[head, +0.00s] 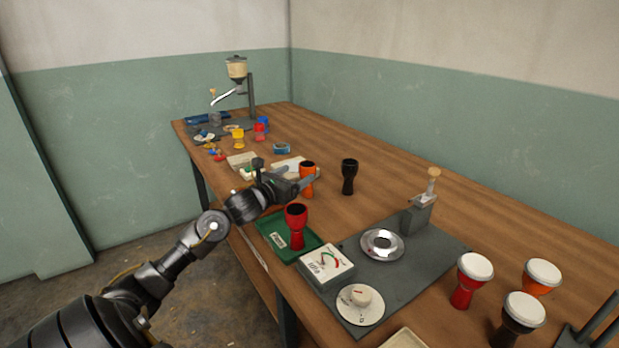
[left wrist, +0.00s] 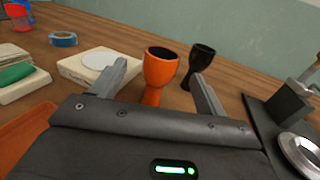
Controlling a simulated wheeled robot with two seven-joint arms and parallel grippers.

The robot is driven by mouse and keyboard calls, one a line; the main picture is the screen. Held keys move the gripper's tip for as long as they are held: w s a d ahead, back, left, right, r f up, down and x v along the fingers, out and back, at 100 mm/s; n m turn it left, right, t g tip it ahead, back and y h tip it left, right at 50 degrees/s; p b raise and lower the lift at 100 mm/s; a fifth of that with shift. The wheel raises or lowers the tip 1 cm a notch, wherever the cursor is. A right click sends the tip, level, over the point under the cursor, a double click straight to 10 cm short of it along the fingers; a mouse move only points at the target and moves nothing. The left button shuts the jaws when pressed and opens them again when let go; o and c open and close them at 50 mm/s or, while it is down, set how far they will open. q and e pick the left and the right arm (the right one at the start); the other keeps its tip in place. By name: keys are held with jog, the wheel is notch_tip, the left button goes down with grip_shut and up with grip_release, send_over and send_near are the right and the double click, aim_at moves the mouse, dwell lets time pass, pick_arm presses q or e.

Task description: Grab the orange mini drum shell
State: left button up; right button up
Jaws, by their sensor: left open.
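The orange mini drum shell (head: 307,180) is a goblet shape with an open dark top, standing upright on the wooden table. In the left wrist view the orange shell (left wrist: 158,72) stands between the two fingers of my left gripper (left wrist: 162,80). In the head view my left gripper (head: 294,180) reaches in from the left, at the shell. Its fingers are open, one on each side of the shell, with visible gaps. The lower foot of the shell is partly hidden behind the gripper body.
A black shell (head: 349,176) stands just right of the orange one. A red shell (head: 296,226) stands in a green tray (head: 271,222) nearer me. A grey mat (head: 400,291) with a metal dish (head: 382,244) lies to the right. Headed drums (head: 471,279) stand at the front right.

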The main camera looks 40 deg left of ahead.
aim_at(308, 167)
pick_arm(q)
jog(key=shift+w+d, duration=0.1)
jog(key=shift+w, duration=0.6)
jog(key=shift+w+r, duration=0.1)
jog(key=shift+w, duration=0.05)
jog(key=w, duration=0.5)
jog(key=shift+a+f+p, duration=0.2)
jog(key=shift+p, duration=0.15)
pick_arm(e)
jog(key=shift+s+d+f, duration=0.1)
jog(key=shift+s+f, duration=0.15)
jog(key=shift+f, duration=0.35)
jog(key=shift+s+d+f, duration=0.1)
jog(key=shift+s+f, duration=0.15)
jog(key=shift+f, duration=0.3)
pick_arm(q)
jog(key=shift+s, duration=0.1)
jog(key=shift+c, duration=0.4)
jog(key=c, duration=1)
